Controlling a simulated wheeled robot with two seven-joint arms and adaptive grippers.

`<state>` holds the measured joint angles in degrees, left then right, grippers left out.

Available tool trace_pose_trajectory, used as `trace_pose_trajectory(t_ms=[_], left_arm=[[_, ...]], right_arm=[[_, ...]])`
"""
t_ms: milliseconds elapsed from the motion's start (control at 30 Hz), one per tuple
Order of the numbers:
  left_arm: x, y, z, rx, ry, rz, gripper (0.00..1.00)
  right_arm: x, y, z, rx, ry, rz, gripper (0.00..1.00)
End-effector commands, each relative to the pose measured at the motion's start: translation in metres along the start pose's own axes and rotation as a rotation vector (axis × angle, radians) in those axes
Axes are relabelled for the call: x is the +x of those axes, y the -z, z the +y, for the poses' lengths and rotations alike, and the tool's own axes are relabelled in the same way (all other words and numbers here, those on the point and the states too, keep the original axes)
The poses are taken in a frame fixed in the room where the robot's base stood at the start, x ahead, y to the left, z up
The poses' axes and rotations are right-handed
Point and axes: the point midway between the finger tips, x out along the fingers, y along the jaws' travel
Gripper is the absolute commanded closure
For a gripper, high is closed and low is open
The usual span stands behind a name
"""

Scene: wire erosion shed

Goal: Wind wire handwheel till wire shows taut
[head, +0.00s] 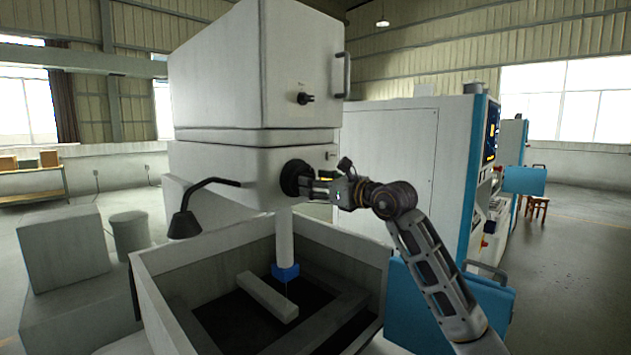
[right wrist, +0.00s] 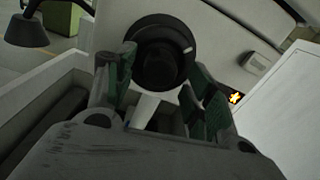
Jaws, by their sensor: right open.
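The black round handwheel (head: 294,178) sits on the front of the white machine head. In the right wrist view the handwheel (right wrist: 158,45) shows a light mark on its upper right rim. My right gripper (head: 314,187) is at the wheel, fingers pointing at it. In the right wrist view its open fingers (right wrist: 160,76) stand on either side of the wheel's hub; I cannot tell whether they touch it. A thin wire (head: 287,289) shows faintly below the blue nozzle (head: 286,272); its tension cannot be told. My left gripper is not in view.
A white-walled tank (head: 172,315) with a pale bar (head: 267,297) inside lies below. A black lamp (head: 185,224) hangs at left. A small black knob (head: 305,98) is above the wheel. A white and blue cabinet (head: 390,165) stands behind my right arm.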

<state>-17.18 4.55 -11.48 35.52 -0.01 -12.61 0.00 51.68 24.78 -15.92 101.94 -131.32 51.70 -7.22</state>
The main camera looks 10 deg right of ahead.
Motion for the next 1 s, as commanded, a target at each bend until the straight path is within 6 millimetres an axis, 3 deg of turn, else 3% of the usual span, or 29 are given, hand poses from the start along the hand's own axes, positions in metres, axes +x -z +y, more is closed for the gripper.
trace_pose_trajectory(t_ms=[400,767,1000], left_arm=[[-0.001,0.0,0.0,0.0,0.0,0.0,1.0],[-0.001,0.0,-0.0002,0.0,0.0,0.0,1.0],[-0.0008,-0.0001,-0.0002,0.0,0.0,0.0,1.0]], right_arm=[[0.0044,0.0004,0.0002,0.0,0.0,0.0,0.46],[0.0042,0.0003,0.0001,0.0,0.0,0.0,0.92],[0.0042,0.0003,0.0,0.013,0.0,0.0,0.92]])
